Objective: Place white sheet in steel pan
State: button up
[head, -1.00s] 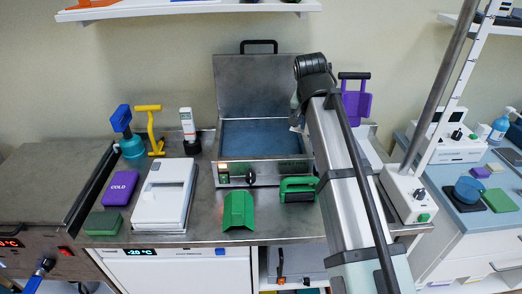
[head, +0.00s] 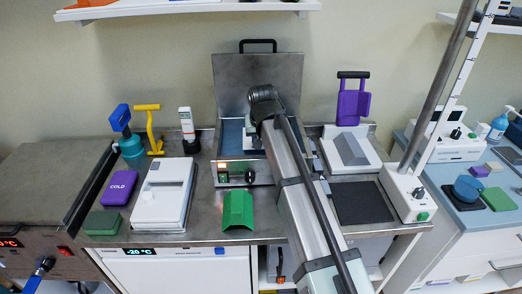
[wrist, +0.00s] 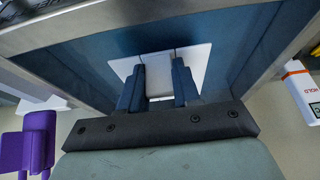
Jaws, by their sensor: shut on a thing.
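The steel pan (head: 222,174) stands at the middle of the counter, its lid (head: 250,75) raised against the wall. Its inside is blue. My gripper (wrist: 160,88) is over the pan opening, its two dark fingers shut on the white sheet (wrist: 197,58). In the wrist view the sheet shows against the blue inside, between the pan's steel walls (wrist: 120,15). I cannot tell whether it touches the bottom. In the head view my arm hides most of the sheet and the right part of the pan.
A green ridged block (head: 237,210) lies in front of the pan. A white box device (head: 163,195) and a purple cold pack (head: 119,187) are to the left. A dark mat (head: 362,202) and a white device with a grey wedge (head: 350,150) are to the right.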

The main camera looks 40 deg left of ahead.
jog(key=shift+f, duration=2.25)
jog(key=shift+f, duration=0.2)
jog(key=o, duration=1)
jog(key=shift+o, duration=0.2)
jog(key=v, duration=1.2)
jog(key=shift+r, duration=0.25)
